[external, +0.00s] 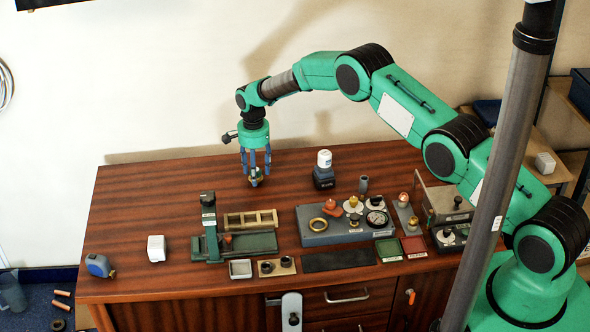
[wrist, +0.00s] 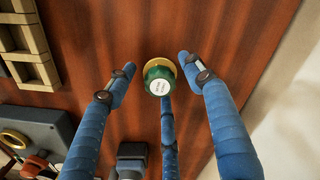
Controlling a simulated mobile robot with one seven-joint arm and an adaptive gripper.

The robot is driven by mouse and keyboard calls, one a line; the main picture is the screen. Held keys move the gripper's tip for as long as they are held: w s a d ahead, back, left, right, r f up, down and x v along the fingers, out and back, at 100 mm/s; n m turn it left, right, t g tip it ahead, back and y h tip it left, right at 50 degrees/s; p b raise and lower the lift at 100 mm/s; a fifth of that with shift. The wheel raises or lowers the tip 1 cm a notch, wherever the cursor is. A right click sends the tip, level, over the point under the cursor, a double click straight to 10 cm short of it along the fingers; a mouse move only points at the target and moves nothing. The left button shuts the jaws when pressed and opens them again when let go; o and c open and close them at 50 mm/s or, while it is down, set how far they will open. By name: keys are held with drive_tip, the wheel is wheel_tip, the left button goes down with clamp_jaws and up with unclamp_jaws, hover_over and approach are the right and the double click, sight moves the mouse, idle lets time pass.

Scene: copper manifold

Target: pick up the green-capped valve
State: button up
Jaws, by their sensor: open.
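The green-capped valve (wrist: 160,78) shows in the wrist view with a brass rim, a green body and a white label on its top. It stands on the wooden table between the blue fingers of my gripper (wrist: 155,80). The fingers are spread around it, and I see a gap on the left and right sides. The third finger lies just below it in the picture, and I cannot tell whether it touches. In the external view my gripper (external: 255,182) points down over the back left of the table, with the valve mostly hidden between its fingers.
A dark bottle with a white cap (external: 324,170) stands right of my gripper. A grey fixture plate (external: 320,238) with a brass ring and fittings is nearer the front. A green press (external: 210,230) and wooden rack (external: 250,219) stand front left. The table's back left is clear.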

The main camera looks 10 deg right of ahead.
drive_tip(key=c, duration=1.1)
drive_tip(key=shift+c, duration=0.2)
drive_tip(key=shift+r, duration=0.2)
drive_tip(key=shift+r, duration=1.45)
drive_tip(key=shift+s+d+r+p, duration=0.1)
drive_tip(key=shift+s+r+p, duration=0.1)
drive_tip(key=shift+r+p, duration=0.1)
drive_tip(key=shift+c, duration=0.6)
drive_tip(key=s+d, duration=0.2)
drive_tip(key=s, duration=0.2)
drive_tip(key=s+d+p, duration=0.1)
drive_tip(key=s+d, duration=0.2)
drive_tip(key=s, duration=0.1)
drive_tip(key=s+d+r, duration=0.1)
drive_tip(key=s+d, duration=0.2)
drive_tip(key=s, duration=0.2)
drive_tip(key=shift+d, duration=0.1)
clamp_jaws()
